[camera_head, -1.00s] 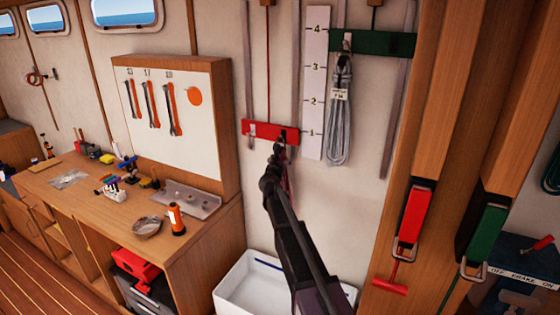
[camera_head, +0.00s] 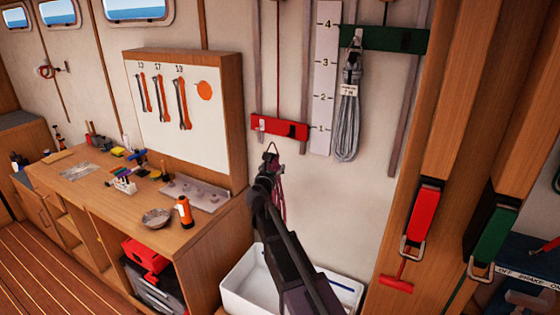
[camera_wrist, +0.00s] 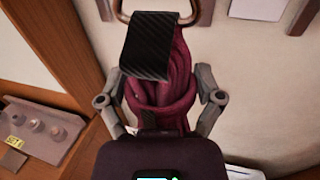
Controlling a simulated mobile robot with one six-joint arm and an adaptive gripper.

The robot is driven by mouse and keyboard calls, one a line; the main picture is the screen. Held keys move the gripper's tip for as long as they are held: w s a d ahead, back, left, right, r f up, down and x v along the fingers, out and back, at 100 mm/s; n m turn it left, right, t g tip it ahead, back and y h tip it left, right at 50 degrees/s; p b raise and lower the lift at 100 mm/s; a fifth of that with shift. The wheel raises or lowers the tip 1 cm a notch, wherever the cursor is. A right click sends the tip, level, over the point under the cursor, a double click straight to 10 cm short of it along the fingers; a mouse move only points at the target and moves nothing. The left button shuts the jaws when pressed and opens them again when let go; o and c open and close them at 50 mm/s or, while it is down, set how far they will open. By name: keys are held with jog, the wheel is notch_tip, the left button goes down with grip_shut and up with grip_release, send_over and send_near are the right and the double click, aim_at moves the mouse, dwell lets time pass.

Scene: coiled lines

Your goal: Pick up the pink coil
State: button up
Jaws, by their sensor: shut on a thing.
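The pink coil (camera_wrist: 160,85) is a bundle of dark pink line that fills the middle of the wrist view. A black strap or tag covers its upper part, and a metal loop shows above it. My gripper (camera_wrist: 160,95) is shut on the coil, with a finger on each side. In the head view, the coil (camera_head: 281,200) hangs at my gripper (camera_head: 268,172), mostly hidden behind it. The loop at its top stands below the red bar (camera_head: 279,127) and looks apart from it.
A grey coil (camera_head: 347,115) hangs from the green bar (camera_head: 385,39) beside a numbered scale (camera_head: 326,80). A white bin (camera_head: 238,290) stands below my arm. A workbench (camera_head: 110,205) with small items is at the left. Red (camera_head: 422,212) and green (camera_head: 492,230) handles are on the right post.

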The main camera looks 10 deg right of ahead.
jog(key=shift+s+a, duration=0.75)
jog(key=shift+s, duration=0.3)
jog(key=shift+s+a, duration=0.75)
jog(key=shift+s, duration=0.3)
dwell(0.4)
